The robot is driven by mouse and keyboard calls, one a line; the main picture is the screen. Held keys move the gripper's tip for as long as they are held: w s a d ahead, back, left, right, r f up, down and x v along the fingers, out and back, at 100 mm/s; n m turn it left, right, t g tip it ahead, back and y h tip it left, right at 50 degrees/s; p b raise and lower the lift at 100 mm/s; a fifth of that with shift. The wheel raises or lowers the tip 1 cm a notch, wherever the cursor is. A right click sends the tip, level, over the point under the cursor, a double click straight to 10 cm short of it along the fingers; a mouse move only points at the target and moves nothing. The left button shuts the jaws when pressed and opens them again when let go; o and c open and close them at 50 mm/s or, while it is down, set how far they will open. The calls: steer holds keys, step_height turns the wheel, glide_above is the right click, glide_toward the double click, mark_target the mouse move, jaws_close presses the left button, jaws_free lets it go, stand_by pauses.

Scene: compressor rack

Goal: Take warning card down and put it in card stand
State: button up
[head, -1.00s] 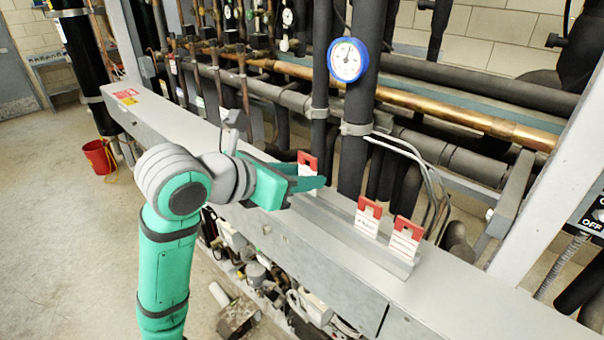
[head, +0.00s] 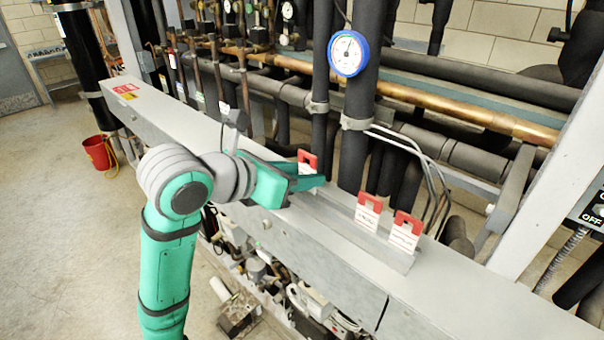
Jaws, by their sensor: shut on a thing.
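A red and white warning card (head: 307,160) is upright between the fingers of my gripper (head: 312,182), at the left end of the card stand. My gripper is shut on this card, and its green fingers hide part of it. The card stand (head: 396,258) is a long grey rail on top of the grey beam. Two more red and white cards stand upright towards its right end, one (head: 368,212) left of the other (head: 405,233). I cannot tell whether the held card's lower edge touches the stand.
The grey beam (head: 460,300) is bare to the right of the stand. Dark pipes, a copper pipe (head: 480,118) and a blue-rimmed gauge (head: 348,54) rise behind it. A red bucket (head: 100,153) stands on the floor at left.

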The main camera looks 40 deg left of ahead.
steer(key=shift+f, duration=0.15)
steer(key=shift+f, duration=0.4)
steer(key=shift+f, duration=0.4)
stand_by(0.6)
steer(key=o, duration=0.8)
steer(key=d+v, duration=0.1)
steer(key=v, duration=0.9)
steer(key=shift+s+a+r, duration=0.25)
steer(key=shift+s+a, duration=0.05)
steer(key=shift+a, duration=0.15)
